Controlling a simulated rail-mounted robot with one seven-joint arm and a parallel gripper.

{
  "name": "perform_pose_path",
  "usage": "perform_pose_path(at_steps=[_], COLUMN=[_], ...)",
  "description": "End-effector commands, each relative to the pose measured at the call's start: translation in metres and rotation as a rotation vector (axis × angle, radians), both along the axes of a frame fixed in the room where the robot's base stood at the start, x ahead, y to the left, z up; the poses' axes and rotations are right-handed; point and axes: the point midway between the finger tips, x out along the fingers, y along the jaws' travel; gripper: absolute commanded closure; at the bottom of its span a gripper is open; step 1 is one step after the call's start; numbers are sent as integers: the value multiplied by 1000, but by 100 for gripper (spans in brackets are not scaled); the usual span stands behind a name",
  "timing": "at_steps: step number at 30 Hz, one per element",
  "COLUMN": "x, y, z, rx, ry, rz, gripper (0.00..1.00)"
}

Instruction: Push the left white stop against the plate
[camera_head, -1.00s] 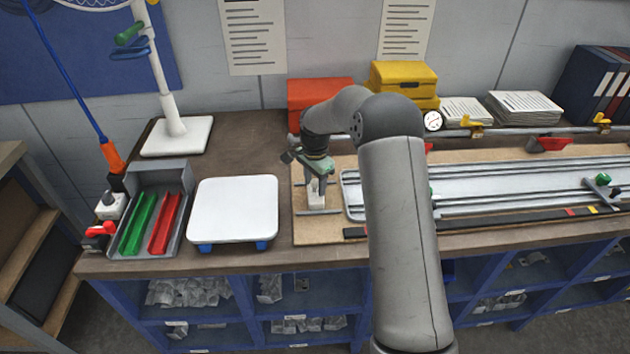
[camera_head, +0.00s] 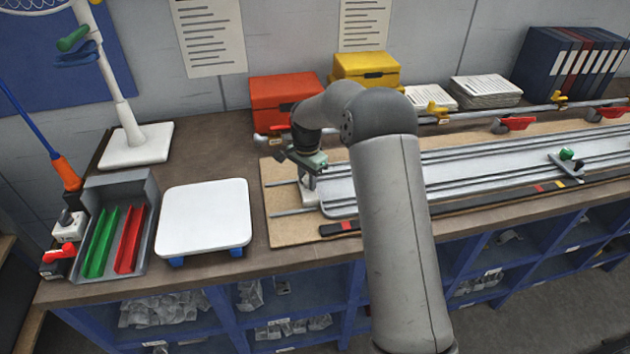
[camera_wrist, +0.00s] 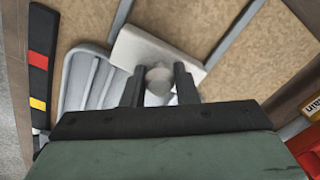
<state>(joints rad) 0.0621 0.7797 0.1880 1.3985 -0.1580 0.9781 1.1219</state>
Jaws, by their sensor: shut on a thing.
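The left white stop (camera_wrist: 134,48) is a pale block with a grey knob on top, on the board at the plate's left end. In the head view the stop (camera_head: 307,198) is partly hidden by my gripper (camera_head: 307,180). In the wrist view my gripper (camera_wrist: 158,88) is shut on the stop's knob, one finger on each side. The long grey ribbed plate (camera_wrist: 84,88) has a rounded corner beside the stop. The plate (camera_head: 343,205) runs to the right in the head view. The stop's edge meets the plate's end or lies very close; I cannot tell contact for sure.
A dark strip with red and yellow marks (camera_wrist: 38,70) lies along the board's front. A white platform (camera_head: 204,216) and a grey tray (camera_head: 90,262) stand to the left. Red (camera_head: 283,100) and yellow (camera_head: 366,70) boxes stand behind.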

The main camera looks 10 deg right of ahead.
Motion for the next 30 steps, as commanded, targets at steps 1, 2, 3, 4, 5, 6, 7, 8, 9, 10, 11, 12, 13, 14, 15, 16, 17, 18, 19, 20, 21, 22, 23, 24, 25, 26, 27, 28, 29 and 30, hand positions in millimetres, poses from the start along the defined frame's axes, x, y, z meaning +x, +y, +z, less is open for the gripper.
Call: perform_pose_path(at_steps=[1,2,3,4,5,6,7,8,9,10,11,12,13,14,15,16,17,18,19,20,21,22,23,24,25,26,27,28,29,30], x=[0,0,0,0,0,0,0,0,0,0,0,0,0,0,0,0,0,0,0,0,0,0,0,0,1,1,1,1,1,1], y=[3,4,4,3,3,2,2,1,1,1,0,0,0,1,1,2,2,2,2,3,3,3,3,3,3,3,3,3,3,3], z=[-1,0,0,1,1,1,1,1,1,1,1,1,1,1,1,1,1,1,1,1,1,2,3,5,8,11,17,22,28,36], rx=[-2,-2,-2,-2,-3,-4,-4,-4,-5,-5,-6,-6,-6,-5,-4,-4,-4,-3,-2,-2,-2,-2,-2,-2,-1,-2,-2,-2,-2,-2], ry=[-1,-1,0,0,-1,0,0,-1,0,0,0,0,0,0,-1,0,0,-1,0,0,0,0,-1,-3,-3,-5,-5,-5,-6,-5], rz=[11,14,16,16,15,15,14,14,14,13,13,13,13,13,13,14,14,14,14,14,14,15,14,14,14,14,14,14,14,15], gripper=[100,100,100,100,100,100,100,100,100,100,71,59,52,52,52,52,52,52,52,52,52,52,52,52,52,52,52,52,52,52])
